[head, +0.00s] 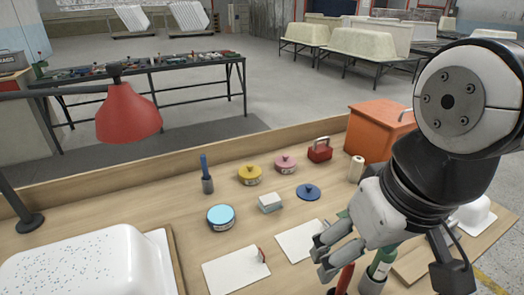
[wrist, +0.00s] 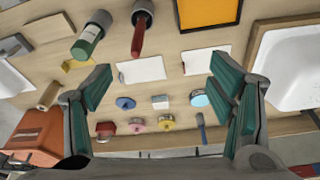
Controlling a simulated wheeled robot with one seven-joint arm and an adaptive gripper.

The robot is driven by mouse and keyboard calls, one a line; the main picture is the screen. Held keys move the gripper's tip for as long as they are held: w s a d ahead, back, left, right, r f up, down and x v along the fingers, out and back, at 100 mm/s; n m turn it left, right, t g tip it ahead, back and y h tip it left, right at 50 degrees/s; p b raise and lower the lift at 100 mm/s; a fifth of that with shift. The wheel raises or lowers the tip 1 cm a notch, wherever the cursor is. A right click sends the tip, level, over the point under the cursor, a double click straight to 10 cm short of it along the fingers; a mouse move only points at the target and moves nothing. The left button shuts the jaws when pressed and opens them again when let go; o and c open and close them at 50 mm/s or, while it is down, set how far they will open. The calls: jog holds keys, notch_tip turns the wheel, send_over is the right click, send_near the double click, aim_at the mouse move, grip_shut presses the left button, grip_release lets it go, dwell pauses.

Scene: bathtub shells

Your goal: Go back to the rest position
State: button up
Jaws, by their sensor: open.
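My gripper (head: 337,246) is open and empty above the right part of the wooden workbench (head: 150,204). In the wrist view its two green-padded fingers (wrist: 166,95) are spread wide apart with nothing held between them. Below and between them lie a white sheet (wrist: 141,70), a light block (wrist: 160,102) and a blue-lidded tin (wrist: 199,98). In the head view my arm hides part of the bench's right side, including most of a green bottle (head: 383,263).
Yellow (head: 250,175) and pink (head: 285,163) pots stand mid-bench. A red lamp (head: 127,112) overhangs the left. A white tub shell (head: 75,265) lies front left. The bench's left middle is clear.

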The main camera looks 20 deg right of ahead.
jog(key=shift+s+f, duration=0.1)
jog(key=shift+s, duration=0.1)
notch_tip(320, 180, up, 6)
jog(key=t+p, duration=0.1)
jog(key=p, duration=0.4)
jog(key=shift+w, duration=0.1)
